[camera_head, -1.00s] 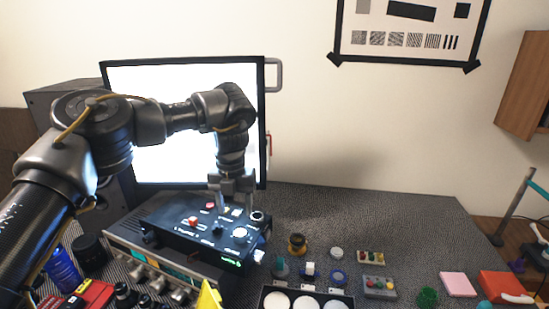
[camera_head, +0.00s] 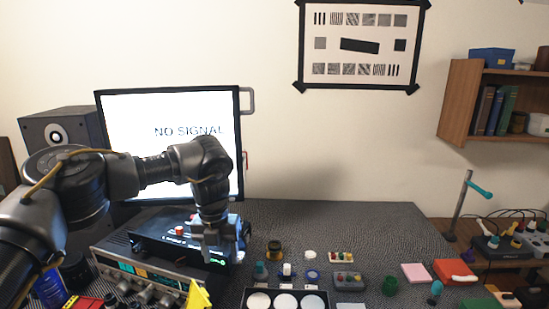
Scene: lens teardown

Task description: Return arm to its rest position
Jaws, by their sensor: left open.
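My left arm (camera_head: 105,178) comes in from the left and bends down in front of the monitor. My left gripper (camera_head: 219,254) points down at the right front part of the black control box (camera_head: 160,238). Its jaws are open, and I see nothing between them. It hides part of the box's top and front, and I cannot tell whether it touches the box. A green light shows on the box front beside the fingers. My right gripper is not in view.
The monitor (camera_head: 130,120) reads "NO SIGNAL" behind my arm. The box sits on a grey instrument (camera_head: 128,268). A tray with white discs (camera_head: 258,300) and small parts lie right of it. The rear right of the table (camera_head: 350,220) is clear. A wooden shelf (camera_head: 458,100) hangs right.

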